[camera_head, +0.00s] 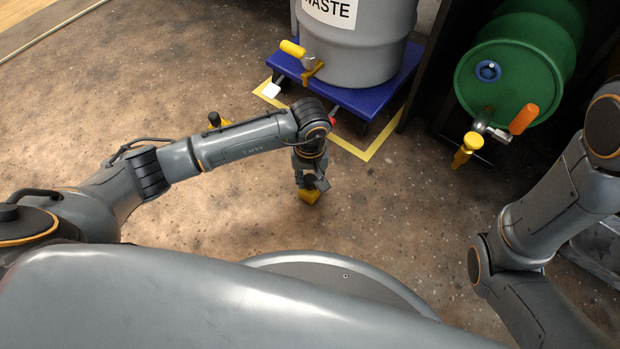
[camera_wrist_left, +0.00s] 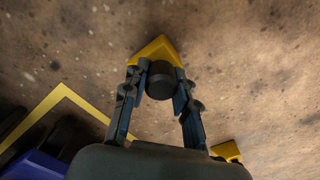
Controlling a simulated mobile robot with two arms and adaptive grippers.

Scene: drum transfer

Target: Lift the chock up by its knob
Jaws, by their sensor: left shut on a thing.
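A yellow wedge-shaped chock (camera_head: 310,198) with a black round knob is at the tips of my left gripper (camera_head: 309,182), in the middle of the head view. In the left wrist view the yellow chock (camera_wrist_left: 152,48) shows beyond the fingers, and its black knob (camera_wrist_left: 160,82) sits between the two fingertips of my left gripper (camera_wrist_left: 159,88). The left gripper is shut on the knob. I cannot tell whether the chock touches the floor. My right arm shows at the right of the head view, but its gripper is out of view.
A second yellow chock (camera_head: 222,122) lies behind my left forearm. A blue wheeled dolly (camera_head: 370,100) carries a grey waste drum (camera_head: 355,50) inside yellow floor tape (camera_head: 372,151). A green drum (camera_head: 510,75) with a tap lies at the right. Floor in front is clear.

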